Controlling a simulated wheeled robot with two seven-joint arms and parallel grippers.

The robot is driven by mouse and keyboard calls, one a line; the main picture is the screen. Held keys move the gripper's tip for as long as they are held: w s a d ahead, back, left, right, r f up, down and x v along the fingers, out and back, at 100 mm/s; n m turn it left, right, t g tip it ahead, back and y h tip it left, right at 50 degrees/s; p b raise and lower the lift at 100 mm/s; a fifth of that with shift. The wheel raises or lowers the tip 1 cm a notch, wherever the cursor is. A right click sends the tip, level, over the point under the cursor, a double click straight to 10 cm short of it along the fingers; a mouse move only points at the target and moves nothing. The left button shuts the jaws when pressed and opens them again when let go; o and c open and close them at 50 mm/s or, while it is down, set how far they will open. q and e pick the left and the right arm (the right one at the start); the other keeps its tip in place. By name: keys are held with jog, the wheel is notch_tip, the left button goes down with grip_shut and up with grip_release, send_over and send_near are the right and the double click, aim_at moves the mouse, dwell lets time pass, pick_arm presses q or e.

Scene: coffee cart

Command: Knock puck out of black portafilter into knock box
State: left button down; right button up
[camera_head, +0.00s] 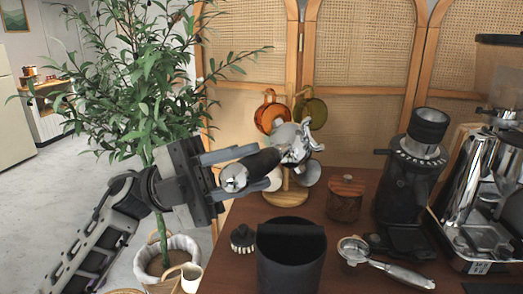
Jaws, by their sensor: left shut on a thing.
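My left gripper (260,167) comes in from the left and is shut on the dark handle of the black portafilter (258,166). The portafilter is raised above the table, with its shiny metal head (296,146) to the right and tilted up. I cannot tell whether a puck is in its basket. The black knock box (288,268) stands at the table's front, below and slightly right of the gripper, apart from the portafilter. Its open top shows a dark interior. My right gripper is not in view.
A second portafilter (400,272) lies on the table right of the knock box. A small dark brush (243,238) sits left of it. Behind are a mug stand (287,198), a wooden jar (345,200) and a black grinder (405,185). A leafy plant (140,90) is behind my left arm.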

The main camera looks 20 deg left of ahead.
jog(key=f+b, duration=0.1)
jog(key=b, duration=0.1)
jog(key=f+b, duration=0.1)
jog(key=b, duration=0.1)
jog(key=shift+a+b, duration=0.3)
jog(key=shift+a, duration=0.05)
dwell(0.8)
